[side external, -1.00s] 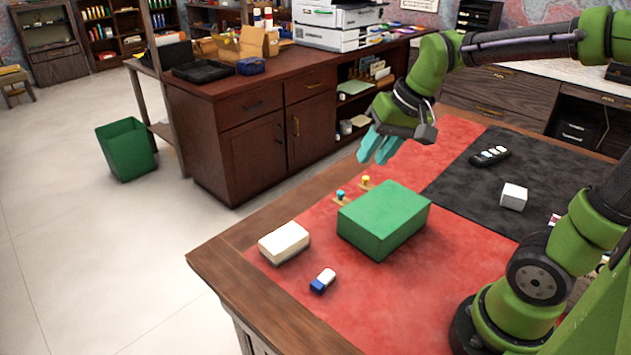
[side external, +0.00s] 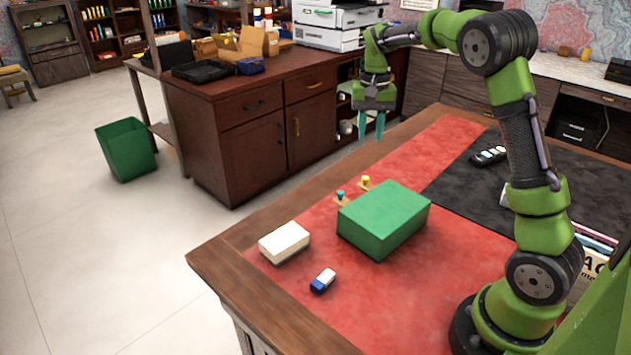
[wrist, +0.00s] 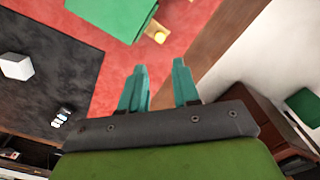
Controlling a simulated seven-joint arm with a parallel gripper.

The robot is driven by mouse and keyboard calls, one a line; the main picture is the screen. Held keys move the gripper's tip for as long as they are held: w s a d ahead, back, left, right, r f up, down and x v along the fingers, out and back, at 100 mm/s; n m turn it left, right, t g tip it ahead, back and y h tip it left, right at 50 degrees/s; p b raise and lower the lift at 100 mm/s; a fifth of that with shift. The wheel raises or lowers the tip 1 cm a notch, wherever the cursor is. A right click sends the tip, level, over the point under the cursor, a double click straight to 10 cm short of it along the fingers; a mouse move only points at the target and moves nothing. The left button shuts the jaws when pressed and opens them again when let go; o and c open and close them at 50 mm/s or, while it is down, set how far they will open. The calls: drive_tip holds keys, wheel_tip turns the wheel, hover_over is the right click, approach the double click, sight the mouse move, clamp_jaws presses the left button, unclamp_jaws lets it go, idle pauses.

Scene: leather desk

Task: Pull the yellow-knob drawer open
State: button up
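The green box (side external: 384,221) stands on the red part of the desk mat. A yellow knob (side external: 365,181) and a teal knob (side external: 340,195) show on small wooden pieces at its far left side; the drawer fronts are hidden from this side. My gripper (side external: 371,136) points down, above and beyond the yellow knob, apart from it. In the wrist view the fingers (wrist: 158,68) are spread with an empty gap. The yellow knob (wrist: 160,37) lies past the fingertips there, beside the green box (wrist: 112,14).
A white box (side external: 284,242) and a blue-and-white eraser (side external: 322,281) lie left of the green box. A white block (wrist: 16,66) shows in the wrist view. The desk's wooden edge (side external: 250,235) runs behind the knobs.

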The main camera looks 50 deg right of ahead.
sight(366, 177)
wheel_tip(366, 177, down, 13)
drive_tip(key=shift+r, duration=0.2)
clamp_jaws()
idle(0.3)
